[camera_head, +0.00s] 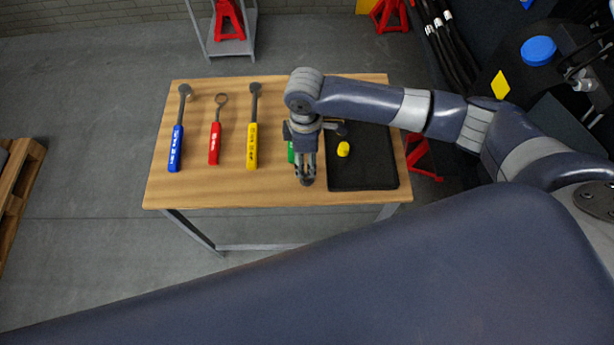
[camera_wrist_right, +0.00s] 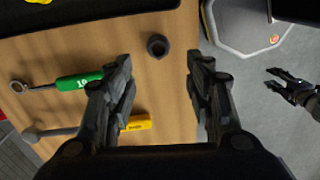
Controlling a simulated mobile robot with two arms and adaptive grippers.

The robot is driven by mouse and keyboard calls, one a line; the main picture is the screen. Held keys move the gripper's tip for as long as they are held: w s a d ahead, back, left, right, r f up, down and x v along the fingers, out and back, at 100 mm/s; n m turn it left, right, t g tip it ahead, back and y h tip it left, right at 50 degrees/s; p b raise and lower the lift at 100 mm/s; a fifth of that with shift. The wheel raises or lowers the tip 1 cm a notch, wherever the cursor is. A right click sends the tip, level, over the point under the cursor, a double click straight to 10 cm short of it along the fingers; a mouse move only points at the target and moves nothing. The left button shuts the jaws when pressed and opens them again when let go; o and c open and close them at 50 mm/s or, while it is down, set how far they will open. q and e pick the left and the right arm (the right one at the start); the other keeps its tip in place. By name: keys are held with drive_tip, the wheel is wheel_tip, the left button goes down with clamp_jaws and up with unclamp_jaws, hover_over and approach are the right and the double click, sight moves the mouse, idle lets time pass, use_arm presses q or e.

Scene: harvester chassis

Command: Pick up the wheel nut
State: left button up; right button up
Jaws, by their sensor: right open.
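The wheel nut (camera_wrist_right: 158,46) is a small dark ring with a hole, lying on the bare wood of the table in the right wrist view. It lies between the lines of my right gripper's fingers, ahead of the tips and touching neither. My right gripper (camera_head: 307,178) points down over the table in the head view and hides the nut there. In the wrist view its two fingers (camera_wrist_right: 160,72) are wide apart with nothing between them. My left gripper (camera_wrist_right: 280,80) shows at the right edge of the wrist view, over the floor, with its fingers apart.
The wooden table (camera_head: 185,195) carries tools with blue (camera_head: 175,148), red (camera_head: 214,145), yellow (camera_head: 252,147) and green (camera_wrist_right: 78,80) handles. A black mat (camera_head: 362,172) with a yellow piece (camera_head: 343,149) lies right of my gripper. Red stands (camera_head: 228,20) are on the far side.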

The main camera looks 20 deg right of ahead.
wheel_tip(320, 180, down, 4)
drive_tip(key=shift+f, duration=0.1)
drive_tip(key=shift+f+p, duration=0.25)
drive_tip(key=shift+p, duration=0.2)
drive_tip(key=shift+w+d+f+p, duration=0.1)
drive_tip(key=shift+f+p, duration=0.25)
drive_tip(key=shift+f, duration=0.8)
drive_tip(key=shift+d+f+p, duration=0.1)
drive_tip(key=shift+f+p, duration=0.2)
drive_tip(key=shift+f, duration=0.85)
clamp_jaws()
